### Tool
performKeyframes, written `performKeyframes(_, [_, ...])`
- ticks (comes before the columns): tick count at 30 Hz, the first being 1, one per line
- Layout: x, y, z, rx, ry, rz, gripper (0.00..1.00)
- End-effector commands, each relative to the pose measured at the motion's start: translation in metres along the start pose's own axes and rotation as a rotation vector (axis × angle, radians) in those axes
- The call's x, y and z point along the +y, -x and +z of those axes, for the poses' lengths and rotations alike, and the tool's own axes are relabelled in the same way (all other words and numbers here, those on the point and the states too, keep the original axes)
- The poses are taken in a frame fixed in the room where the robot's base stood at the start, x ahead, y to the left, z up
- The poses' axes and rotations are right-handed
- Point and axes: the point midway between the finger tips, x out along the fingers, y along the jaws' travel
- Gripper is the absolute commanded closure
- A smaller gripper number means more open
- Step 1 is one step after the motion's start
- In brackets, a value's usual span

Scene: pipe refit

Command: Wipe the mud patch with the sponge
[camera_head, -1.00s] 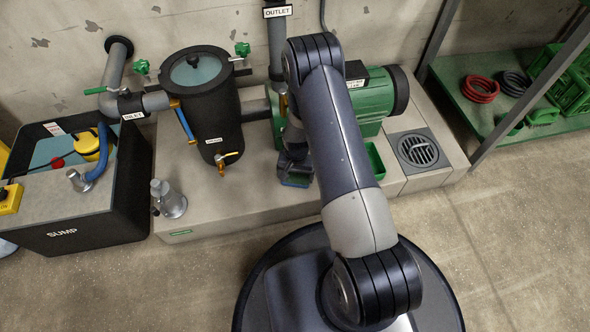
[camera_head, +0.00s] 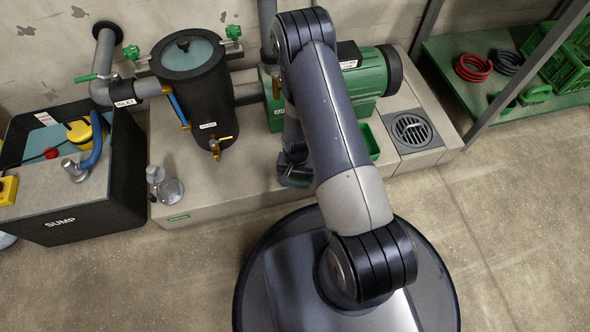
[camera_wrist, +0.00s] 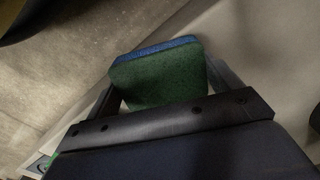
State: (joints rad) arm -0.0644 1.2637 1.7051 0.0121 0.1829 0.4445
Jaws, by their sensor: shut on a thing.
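The sponge (camera_wrist: 158,75) is green with a blue layer along one edge. It sits between the fingers of my gripper (camera_wrist: 165,88) in the wrist view, and the gripper is shut on it. In the head view my gripper (camera_head: 294,172) is low over the front part of the concrete plinth, left of the green tray, and is partly hidden by my arm. I cannot tell whether the sponge touches the plinth. I cannot make out a mud patch in either view.
The plinth (camera_head: 240,200) carries a black strainer vessel (camera_head: 200,95), a green pump (camera_head: 365,90), a small green tray (camera_head: 369,141), a drain grate (camera_head: 411,130) and a metal fitting (camera_head: 165,185). The sump (camera_head: 90,205) stands left. A green shelf (camera_head: 455,65) stands right.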

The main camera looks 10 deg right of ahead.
Motion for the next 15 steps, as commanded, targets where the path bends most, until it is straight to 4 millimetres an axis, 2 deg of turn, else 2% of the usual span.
performKeyframes(10, [-0.001,0.002,-0.001,0.004,0.000,-0.002,0.33])
performKeyframes(15, [-0.001,0.015,-0.001,0.005,0.000,-0.002,0.33])
